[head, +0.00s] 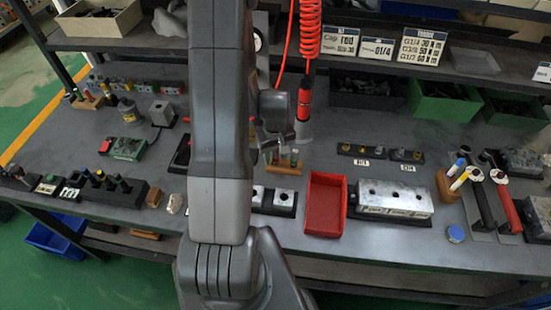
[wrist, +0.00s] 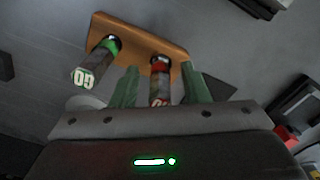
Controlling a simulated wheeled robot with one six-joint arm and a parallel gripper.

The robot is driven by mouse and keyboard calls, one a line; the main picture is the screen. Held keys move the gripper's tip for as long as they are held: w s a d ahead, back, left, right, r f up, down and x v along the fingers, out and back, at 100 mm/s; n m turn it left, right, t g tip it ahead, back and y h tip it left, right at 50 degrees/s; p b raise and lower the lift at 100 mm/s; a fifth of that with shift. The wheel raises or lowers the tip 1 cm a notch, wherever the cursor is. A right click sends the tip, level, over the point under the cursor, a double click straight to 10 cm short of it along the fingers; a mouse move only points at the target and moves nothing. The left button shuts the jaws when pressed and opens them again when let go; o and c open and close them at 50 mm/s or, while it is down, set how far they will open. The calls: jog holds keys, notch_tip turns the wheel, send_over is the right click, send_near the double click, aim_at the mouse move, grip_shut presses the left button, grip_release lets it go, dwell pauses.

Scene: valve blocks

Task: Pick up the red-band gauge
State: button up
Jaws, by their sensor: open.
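A green-band gauge (wrist: 95,60) stands in the same block, left of the fingers. In the head view the wooden block (head: 284,169) is on the bench below my gripper, partly hidden by my arm.
A red tray (head: 325,203) and a silver valve block (head: 395,198) lie to the right. A red air hose (head: 310,30) hangs close to my gripper. Dark blocks with fittings (head: 380,153) sit behind the valve block. Bare bench shows around the wooden block.

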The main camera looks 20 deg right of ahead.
grip_shut()
jog(key=shift+r, duration=0.1)
